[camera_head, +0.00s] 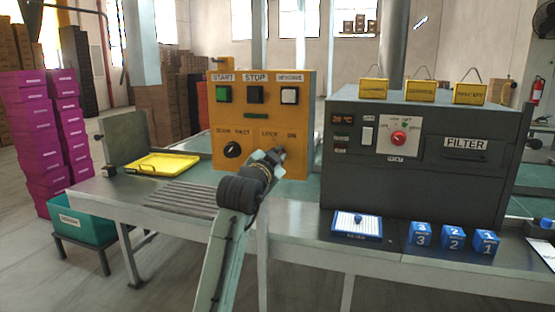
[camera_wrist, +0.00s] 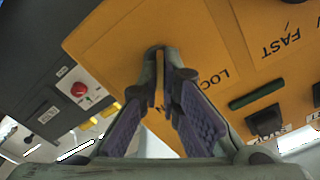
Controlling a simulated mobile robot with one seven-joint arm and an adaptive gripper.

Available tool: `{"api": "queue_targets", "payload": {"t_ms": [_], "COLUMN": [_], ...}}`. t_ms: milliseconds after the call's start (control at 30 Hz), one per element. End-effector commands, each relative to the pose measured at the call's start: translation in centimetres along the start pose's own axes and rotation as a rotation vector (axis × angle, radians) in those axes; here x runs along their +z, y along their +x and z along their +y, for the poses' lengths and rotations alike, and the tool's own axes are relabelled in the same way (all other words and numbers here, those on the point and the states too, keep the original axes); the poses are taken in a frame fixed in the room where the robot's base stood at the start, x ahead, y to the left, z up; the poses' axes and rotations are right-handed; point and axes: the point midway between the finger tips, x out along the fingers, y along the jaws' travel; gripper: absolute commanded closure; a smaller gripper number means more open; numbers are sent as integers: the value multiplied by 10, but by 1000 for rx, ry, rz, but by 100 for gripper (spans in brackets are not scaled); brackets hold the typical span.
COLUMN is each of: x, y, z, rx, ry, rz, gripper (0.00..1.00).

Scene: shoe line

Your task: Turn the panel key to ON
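The orange control panel (camera_head: 295,105) stands on the metal table, with a key switch area marked LOCK and ON on its lower right. My gripper (camera_head: 277,155) is at this spot and covers the key in the head view. In the wrist view, the fingertips (camera_wrist: 161,52) are close together at the panel (camera_wrist: 120,40), beside the LOCK label, with a narrow orange strip showing between them. The key itself is not clearly visible, so I cannot tell whether the fingers grip it or only surround it.
A black knob (camera_head: 232,149) marked SLOW and FAST is left of my gripper, below several push buttons. A dark grey heater box (camera_head: 415,180) with a red knob (camera_head: 398,138) stands to the right. A yellow tray (camera_head: 163,164) lies to the left.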

Motion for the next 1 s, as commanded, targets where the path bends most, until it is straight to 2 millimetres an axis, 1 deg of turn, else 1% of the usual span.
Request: {"api": "queue_targets", "payload": {"t_ms": [433, 467, 733, 1000], "x": [1, 1, 0, 0], "y": [0, 0, 0, 0], "z": [1, 1, 0, 0], "rx": [2, 2, 1, 0], "ry": [9, 9, 8, 8], "rz": [-2, -2, -1, 0], "gripper": [100, 93, 75, 75]}}
